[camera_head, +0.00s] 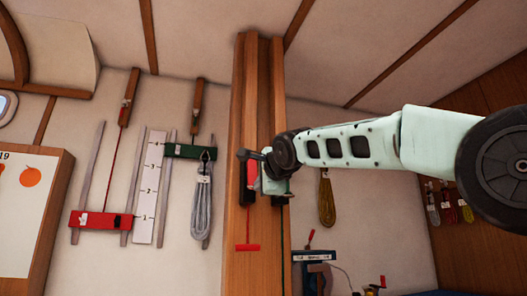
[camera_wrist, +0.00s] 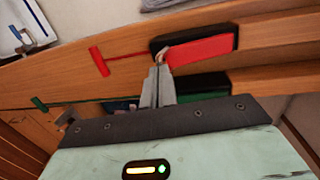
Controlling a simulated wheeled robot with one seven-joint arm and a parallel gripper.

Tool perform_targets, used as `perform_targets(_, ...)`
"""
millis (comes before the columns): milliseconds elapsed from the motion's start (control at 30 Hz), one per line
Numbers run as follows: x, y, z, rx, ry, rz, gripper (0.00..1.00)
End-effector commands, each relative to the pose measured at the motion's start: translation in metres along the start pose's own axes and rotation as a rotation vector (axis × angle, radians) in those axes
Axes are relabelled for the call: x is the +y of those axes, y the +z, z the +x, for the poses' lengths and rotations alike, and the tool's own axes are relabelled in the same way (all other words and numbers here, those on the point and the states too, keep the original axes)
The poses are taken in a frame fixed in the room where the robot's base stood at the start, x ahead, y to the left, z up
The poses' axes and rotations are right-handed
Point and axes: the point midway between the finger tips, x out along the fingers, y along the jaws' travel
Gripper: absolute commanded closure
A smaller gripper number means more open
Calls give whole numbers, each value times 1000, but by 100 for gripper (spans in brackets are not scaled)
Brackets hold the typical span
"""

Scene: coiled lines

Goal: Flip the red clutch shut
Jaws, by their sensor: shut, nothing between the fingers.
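The red clutch (camera_head: 250,173) is a red lever in a black housing on the wooden post. In the wrist view the red lever (camera_wrist: 203,49) lies along its black housing; I cannot tell whether it sits fully down. My gripper (camera_wrist: 160,68) is shut and empty, its fingertips at the lever's end nearer the red T-handle. Whether they touch it is unclear. A red T-handle (camera_wrist: 98,61) on a red line hangs below the clutch, also in the head view (camera_head: 247,247).
A green clutch (camera_wrist: 205,96) is beside the red one, partly behind my gripper. A green handle (camera_wrist: 38,103) is at the left. On the wall left of the post (camera_head: 238,100) are a red slider (camera_head: 100,220), a green slider (camera_head: 190,152) and a grey coil (camera_head: 203,205).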

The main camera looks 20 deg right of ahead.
Motion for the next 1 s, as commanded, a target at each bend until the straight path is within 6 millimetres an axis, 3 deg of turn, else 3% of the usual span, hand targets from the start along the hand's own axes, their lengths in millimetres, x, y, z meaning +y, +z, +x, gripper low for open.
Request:
perform_targets(33, 13, 0, 5, 0, -26, -2, 100)
perform_targets(367, 19, 0, 23, -1, -192, -14, 100)
perform_targets(1000, 21, -4, 39, 2, -182, -12, 100)
